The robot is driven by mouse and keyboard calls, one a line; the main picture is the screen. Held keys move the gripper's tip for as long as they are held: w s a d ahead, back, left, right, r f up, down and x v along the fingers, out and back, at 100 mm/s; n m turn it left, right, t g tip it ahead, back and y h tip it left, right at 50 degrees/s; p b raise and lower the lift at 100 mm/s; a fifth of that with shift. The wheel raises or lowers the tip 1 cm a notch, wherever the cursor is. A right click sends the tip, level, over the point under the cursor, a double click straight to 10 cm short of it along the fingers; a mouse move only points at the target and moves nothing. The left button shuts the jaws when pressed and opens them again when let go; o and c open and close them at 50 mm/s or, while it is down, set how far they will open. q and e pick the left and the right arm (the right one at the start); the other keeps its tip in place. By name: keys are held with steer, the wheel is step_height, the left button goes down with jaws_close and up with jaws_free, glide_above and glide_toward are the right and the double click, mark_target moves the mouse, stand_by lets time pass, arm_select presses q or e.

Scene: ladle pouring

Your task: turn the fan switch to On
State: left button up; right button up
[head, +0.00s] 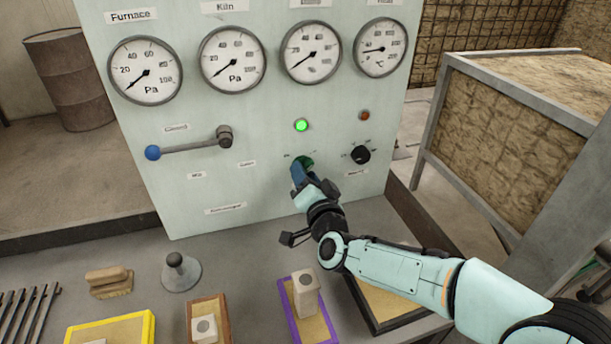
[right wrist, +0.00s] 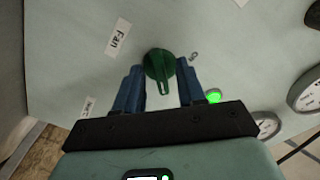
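The green fan switch (right wrist: 160,66) is a round knob on the pale panel, beside a "Fan" label (right wrist: 118,36). Its raised ridge with a pale line points down in the right wrist view. The blue fingers of my right gripper (right wrist: 162,85) stand on both sides of the knob, close against it, and look shut on it. In the head view, my right gripper (head: 301,176) covers most of the switch (head: 306,160). The small On/Off labels there are too blurred to read. A green light (head: 301,125) glows above the switch. My left gripper is not in view.
A black knob (head: 360,154) sits right of the switch, below an unlit red-brown lamp (head: 364,115). A blue-ended lever (head: 152,152) is on the left of the panel. Several blocks and trays stand on the bench (head: 235,265) below.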

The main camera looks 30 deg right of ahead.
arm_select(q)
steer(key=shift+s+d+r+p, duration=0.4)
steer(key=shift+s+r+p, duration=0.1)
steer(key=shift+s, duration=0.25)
arm_select(e)
steer(key=v, duration=0.7)
steer(key=shift+s, duration=0.2)
